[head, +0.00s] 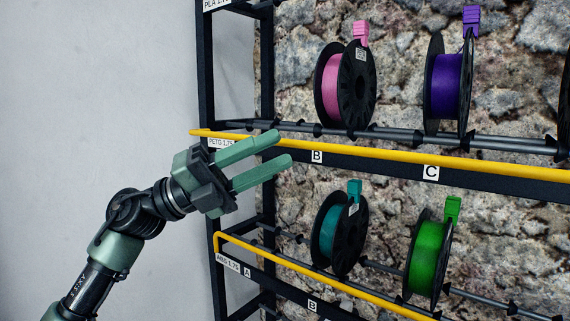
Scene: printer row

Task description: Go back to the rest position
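My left gripper (284,148) has green fingers that stand apart with nothing between them. It is in front of the rack's left end, at the height between the two visible shelves, and its fingers point up and to the right. My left arm comes in from the lower left. My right gripper is not in the head view.
A black rack (207,75) holds a pink spool (333,88) and a purple spool (446,86) above, a teal spool (328,232) and a green spool (425,260) below. A yellow bar (400,160) edges the upper shelf. A bare wall (90,90) is left.

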